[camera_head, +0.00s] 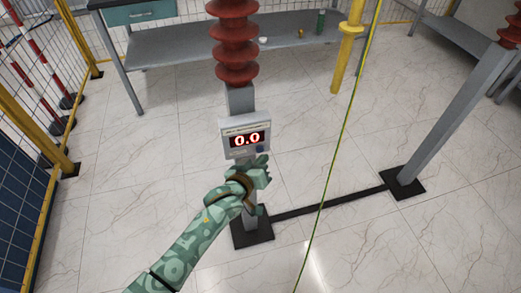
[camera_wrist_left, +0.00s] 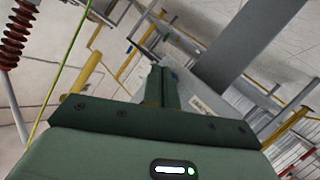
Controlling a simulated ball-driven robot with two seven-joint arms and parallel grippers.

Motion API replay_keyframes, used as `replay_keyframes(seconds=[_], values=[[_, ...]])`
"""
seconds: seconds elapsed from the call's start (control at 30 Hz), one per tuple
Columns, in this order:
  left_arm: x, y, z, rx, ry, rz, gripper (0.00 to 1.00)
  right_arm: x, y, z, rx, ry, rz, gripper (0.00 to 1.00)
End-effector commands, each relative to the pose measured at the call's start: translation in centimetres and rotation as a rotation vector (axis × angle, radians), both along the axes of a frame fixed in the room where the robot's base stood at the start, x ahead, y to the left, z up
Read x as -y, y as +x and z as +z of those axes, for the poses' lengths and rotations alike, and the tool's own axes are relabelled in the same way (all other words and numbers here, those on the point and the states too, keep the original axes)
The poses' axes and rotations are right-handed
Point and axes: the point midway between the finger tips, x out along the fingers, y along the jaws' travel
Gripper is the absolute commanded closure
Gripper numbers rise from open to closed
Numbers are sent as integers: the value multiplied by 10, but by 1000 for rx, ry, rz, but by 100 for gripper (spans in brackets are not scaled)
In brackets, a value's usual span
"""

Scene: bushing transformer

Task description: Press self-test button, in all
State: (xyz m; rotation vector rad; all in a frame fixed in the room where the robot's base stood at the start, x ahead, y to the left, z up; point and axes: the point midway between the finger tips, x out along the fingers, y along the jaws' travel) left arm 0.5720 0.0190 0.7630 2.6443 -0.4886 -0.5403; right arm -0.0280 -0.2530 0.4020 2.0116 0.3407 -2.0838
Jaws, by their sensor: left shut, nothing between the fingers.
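The test meter (camera_head: 245,138) is a light grey box on a grey post, below a red ribbed insulator (camera_head: 235,42). Its red display reads 0.0. A small blue button (camera_head: 260,150) shows at the lower right of its face. My left gripper (camera_head: 263,163) is just below the meter's lower right edge, close to the button; I cannot tell if it touches. In the left wrist view its fingers (camera_wrist_left: 155,84) are together and empty. A pale labelled surface (camera_wrist_left: 205,104), perhaps the meter, lies beyond them. My right gripper is not in view.
A second grey post (camera_head: 440,125) stands at right, joined by a dark floor bar (camera_head: 330,202). A yellow-green cable (camera_head: 340,140) runs down right of the meter. A grey workbench (camera_head: 180,47) is behind. Yellow-framed fencing (camera_head: 40,135) is at left.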

Motion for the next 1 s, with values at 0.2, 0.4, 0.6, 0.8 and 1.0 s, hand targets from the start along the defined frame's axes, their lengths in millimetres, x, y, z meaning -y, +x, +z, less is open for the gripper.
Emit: replay_keyframes(seconds=[0.2,0.4,0.6,0.8,1.0], values=[[-3,7,1,0,1,1,100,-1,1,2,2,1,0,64],[-3,7,1,0,1,0,100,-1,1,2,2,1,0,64],[-3,8,1,0,0,0,100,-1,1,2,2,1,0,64],[-3,9,0,0,1,0,100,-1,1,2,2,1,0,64],[-4,12,0,0,1,0,100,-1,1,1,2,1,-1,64]])
